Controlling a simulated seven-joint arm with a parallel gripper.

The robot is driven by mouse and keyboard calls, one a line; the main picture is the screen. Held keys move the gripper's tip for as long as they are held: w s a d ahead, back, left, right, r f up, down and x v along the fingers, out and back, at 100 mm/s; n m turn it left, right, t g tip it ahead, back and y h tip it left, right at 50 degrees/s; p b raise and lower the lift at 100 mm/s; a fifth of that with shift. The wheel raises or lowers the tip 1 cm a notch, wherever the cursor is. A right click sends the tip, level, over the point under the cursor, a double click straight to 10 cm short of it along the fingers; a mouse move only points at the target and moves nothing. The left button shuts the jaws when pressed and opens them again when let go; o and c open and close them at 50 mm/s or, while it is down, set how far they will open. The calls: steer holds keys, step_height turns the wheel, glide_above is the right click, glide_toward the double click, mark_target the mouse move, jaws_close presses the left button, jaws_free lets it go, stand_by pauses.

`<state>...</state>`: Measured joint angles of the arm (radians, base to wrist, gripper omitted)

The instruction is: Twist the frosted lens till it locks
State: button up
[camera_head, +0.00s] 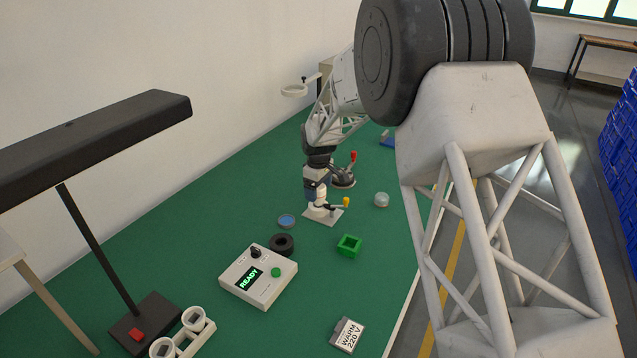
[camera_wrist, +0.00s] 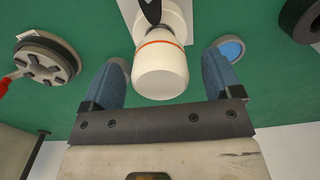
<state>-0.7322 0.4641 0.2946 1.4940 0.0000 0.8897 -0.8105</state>
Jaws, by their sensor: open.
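A white rounded cap with an orange band, which looks like the frosted lens (camera_wrist: 160,72), sits on a white fixture (camera_wrist: 176,18) with a dark lever. In the head view the fixture's base plate (camera_head: 323,217) lies on the green table, with a yellow-knobbed lever (camera_head: 345,202). My gripper (camera_wrist: 162,64) is open, its blue fingers on either side of the cap with a visible gap at each side. In the head view my gripper (camera_head: 314,186) points down over the fixture and hides most of the cap. Whether the cap is locked cannot be seen.
A round dark device with a red handle (camera_head: 343,181) stands behind the fixture, a clear dome (camera_head: 381,200) to its right. A blue disc (camera_head: 286,221), black ring (camera_head: 282,244), green square holder (camera_head: 349,246) and READY box (camera_head: 258,278) lie nearer. The table's right edge is close.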

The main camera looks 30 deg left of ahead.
steer(key=shift+f, duration=0.1)
steer(key=c, duration=1)
steer(key=shift+m, duration=0.3)
steer(key=shift+m, duration=1.2)
steer(key=shift+m, duration=1.5)
